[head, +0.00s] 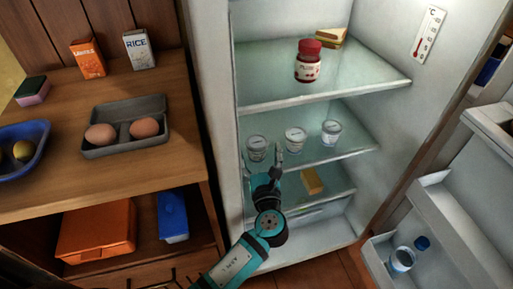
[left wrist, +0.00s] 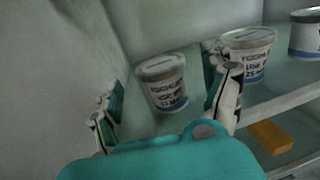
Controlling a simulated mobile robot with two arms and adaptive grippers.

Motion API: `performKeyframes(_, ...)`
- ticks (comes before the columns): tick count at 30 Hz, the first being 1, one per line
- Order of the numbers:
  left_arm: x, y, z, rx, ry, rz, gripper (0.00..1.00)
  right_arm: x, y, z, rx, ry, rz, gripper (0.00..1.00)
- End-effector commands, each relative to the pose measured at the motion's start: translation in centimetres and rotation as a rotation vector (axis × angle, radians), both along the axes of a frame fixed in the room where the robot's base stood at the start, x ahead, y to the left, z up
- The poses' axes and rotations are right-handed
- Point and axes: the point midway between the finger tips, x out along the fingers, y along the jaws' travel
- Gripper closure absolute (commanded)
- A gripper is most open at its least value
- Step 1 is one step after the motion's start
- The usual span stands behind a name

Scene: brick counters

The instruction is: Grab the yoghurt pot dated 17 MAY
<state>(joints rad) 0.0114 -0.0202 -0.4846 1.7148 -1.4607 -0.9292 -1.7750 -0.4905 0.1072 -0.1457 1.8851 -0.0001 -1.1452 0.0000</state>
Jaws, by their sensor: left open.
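Three white yoghurt pots with grey lids stand in a row on the middle fridge shelf. In the head view they are the left pot (head: 257,146), the middle pot (head: 295,138) and the right pot (head: 331,131). In the left wrist view the left pot (left wrist: 164,84) has a blurred date, perhaps 12 or 17 MAY. The middle pot (left wrist: 250,62) seems to read 25, and the right pot (left wrist: 306,36) is cut off. My left gripper (head: 265,165) is open, its fingers either side of the left pot in the wrist view, with the pot just beyond. My right gripper is out of view.
The fridge's left wall is close beside my left gripper. A red-lidded jar (head: 308,62) and a sandwich (head: 331,37) stand on the upper shelf (head: 375,85). A yellow block (head: 312,181) lies on the lower shelf. The open door holds a bottle (head: 402,259).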

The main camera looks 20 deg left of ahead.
Motion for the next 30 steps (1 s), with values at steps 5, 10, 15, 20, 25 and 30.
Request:
performKeyframes(5,2.6,1.1,0.1,0.001,-0.002,0.002,0.18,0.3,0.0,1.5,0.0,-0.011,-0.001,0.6)
performKeyframes(10,4.1,1.8,0.1,0.001,0.0,0.001,0.18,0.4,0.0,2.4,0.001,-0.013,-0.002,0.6)
performKeyframes(15,4.2,1.9,0.1,0.0,0.001,0.0,0.18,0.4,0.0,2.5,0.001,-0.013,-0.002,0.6)
performKeyframes(20,4.2,1.9,0.1,0.0,0.001,0.0,0.3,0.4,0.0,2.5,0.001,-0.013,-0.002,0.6)
performKeyframes(25,4.2,1.9,0.1,0.0,0.001,0.0,0.52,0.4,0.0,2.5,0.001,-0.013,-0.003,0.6)
performKeyframes(30,4.2,1.9,0.1,0.0,0.001,0.0,0.74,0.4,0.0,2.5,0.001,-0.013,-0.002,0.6)
